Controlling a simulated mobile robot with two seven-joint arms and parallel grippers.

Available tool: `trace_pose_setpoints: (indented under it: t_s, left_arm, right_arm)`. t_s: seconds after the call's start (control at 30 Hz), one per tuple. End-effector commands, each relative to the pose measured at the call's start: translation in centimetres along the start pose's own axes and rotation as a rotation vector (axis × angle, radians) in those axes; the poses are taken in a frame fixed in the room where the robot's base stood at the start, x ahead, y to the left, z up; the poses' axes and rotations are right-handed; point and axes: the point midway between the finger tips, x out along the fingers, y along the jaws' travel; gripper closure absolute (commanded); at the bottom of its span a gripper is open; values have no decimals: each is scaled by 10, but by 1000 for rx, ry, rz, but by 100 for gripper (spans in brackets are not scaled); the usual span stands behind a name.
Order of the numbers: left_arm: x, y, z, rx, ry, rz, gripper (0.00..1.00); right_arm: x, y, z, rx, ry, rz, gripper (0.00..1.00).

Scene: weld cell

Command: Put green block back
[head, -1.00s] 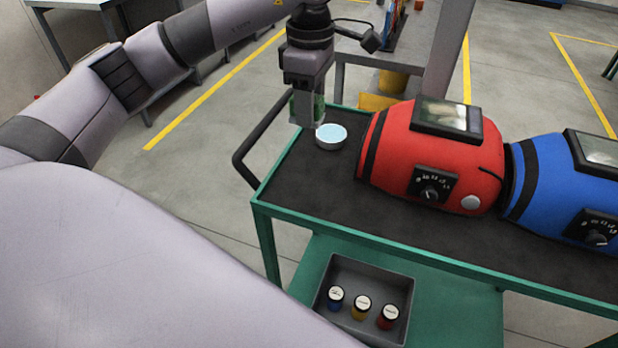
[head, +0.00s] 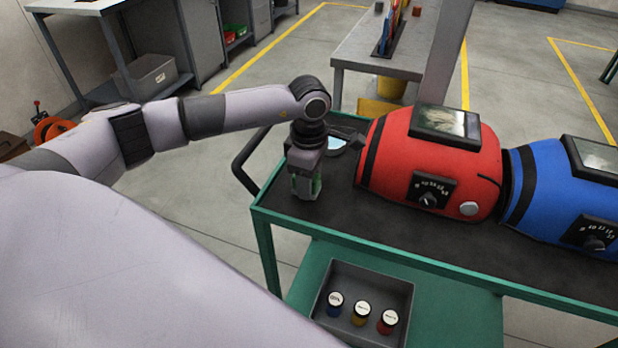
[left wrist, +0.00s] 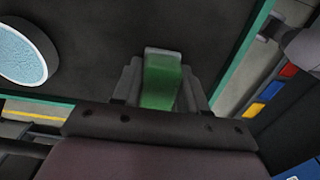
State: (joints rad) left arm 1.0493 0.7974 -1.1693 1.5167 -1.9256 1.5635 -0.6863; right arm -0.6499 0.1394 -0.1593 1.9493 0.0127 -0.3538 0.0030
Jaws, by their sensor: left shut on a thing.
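My left gripper (head: 306,188) is shut on a green block (left wrist: 160,84) and points down over the near left end of the cart's dark top. In the left wrist view the block sits between the two fingers, with a paler end over the dark mat. In the head view only a little green shows between the fingers. I cannot tell whether the block touches the mat. My right gripper is not in view.
A pale blue round dish (left wrist: 22,52) is close to the gripper. Red (head: 428,166) and blue (head: 568,196) machines fill the cart's right side. A grey tray (head: 385,283) with three lidded jars is on the lower shelf. The cart (head: 400,258) has a green rim.

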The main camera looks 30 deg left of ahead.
Motion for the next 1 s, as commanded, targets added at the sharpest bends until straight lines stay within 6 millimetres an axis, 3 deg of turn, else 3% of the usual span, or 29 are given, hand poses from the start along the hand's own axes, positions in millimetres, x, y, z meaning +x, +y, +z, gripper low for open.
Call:
trace_pose_setpoints:
  t_s: [0.3, 0.33, 0.4, 0.77, 0.87, 1.0]
  left_arm:
    - [4, 0, 0, 1, 0, 1, 86]
    - [3, 0, 0, 1, 0, 1, 54]
    - [2, 0, 0, 1, 0, 1, 32]
    - [-1, 0, 0, 0, 0, 1, 32]
    - [-10, 1, 0, 1, -1, 4, 32]
    - [-38, 2, 0, 1, -2, 7, 32]
  right_arm:
    - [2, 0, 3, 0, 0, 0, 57]
    - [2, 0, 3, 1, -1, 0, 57]
    - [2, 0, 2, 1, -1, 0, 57]
    - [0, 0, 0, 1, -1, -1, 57]
    - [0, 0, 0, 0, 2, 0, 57]
    - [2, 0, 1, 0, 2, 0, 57]
